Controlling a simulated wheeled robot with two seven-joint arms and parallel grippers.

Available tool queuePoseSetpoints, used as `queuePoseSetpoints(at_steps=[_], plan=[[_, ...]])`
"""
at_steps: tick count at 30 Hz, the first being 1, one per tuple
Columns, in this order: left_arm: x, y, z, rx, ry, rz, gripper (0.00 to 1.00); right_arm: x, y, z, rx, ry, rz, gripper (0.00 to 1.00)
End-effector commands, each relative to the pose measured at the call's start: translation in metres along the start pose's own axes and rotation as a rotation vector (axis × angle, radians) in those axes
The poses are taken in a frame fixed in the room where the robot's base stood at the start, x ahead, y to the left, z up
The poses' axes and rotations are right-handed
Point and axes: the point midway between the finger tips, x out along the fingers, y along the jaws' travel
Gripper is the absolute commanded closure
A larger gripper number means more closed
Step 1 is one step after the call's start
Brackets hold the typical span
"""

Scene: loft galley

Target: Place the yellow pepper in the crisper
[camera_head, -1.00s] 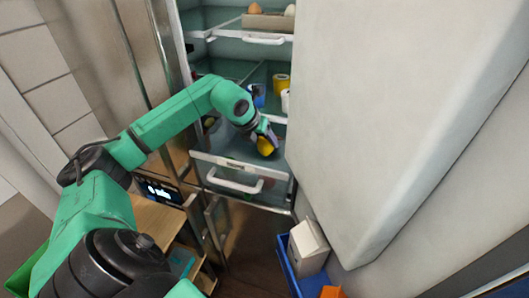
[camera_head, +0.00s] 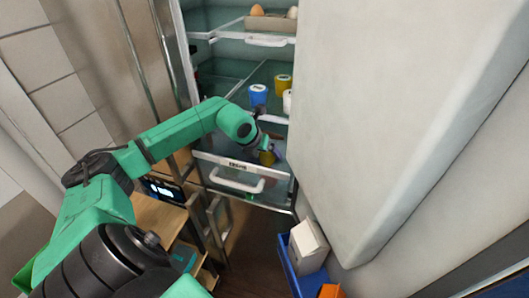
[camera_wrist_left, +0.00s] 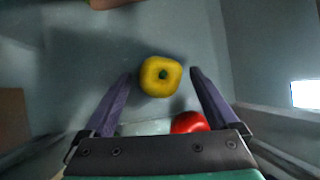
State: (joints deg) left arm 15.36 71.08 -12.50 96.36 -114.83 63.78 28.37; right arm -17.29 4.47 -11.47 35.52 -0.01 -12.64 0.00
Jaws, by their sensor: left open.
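The yellow pepper (camera_head: 267,158) is in the pulled-out crisper drawer (camera_head: 236,164) at the bottom of the fridge. In the left wrist view the yellow pepper (camera_wrist_left: 161,76) shows between and beyond the fingertips, with a gap on both sides. It appears to rest on the drawer floor. My left gripper (camera_head: 267,143) is open just above the pepper, and its two spread fingers show in the wrist view (camera_wrist_left: 162,74). A red round item (camera_wrist_left: 190,122) lies in the drawer near the gripper's base, partly hidden. My right gripper is out of view.
The fridge door (camera_head: 390,110) stands open on the right. A blue cup (camera_head: 258,94) and a yellow cup (camera_head: 283,84) stand on the shelf above the drawer. A blue crate (camera_head: 290,265) with a white carton (camera_head: 308,245) is on the floor.

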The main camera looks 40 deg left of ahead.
Motion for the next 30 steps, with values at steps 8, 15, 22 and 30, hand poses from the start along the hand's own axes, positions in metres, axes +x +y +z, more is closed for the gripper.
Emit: queuePoseSetpoints(at_steps=[8,15,22,30], plan=[[-0.029,0.001,-0.002,0.006,-0.001,0.006,0.07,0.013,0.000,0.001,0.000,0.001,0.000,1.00],[-0.050,0.005,-0.002,0.007,-0.002,0.008,0.07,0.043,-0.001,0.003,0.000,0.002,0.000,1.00],[-0.083,-0.001,0.001,0.002,-0.008,-0.001,0.07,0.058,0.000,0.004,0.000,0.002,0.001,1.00],[-0.120,0.000,0.000,-0.001,-0.002,0.000,0.07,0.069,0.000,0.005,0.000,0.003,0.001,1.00]])
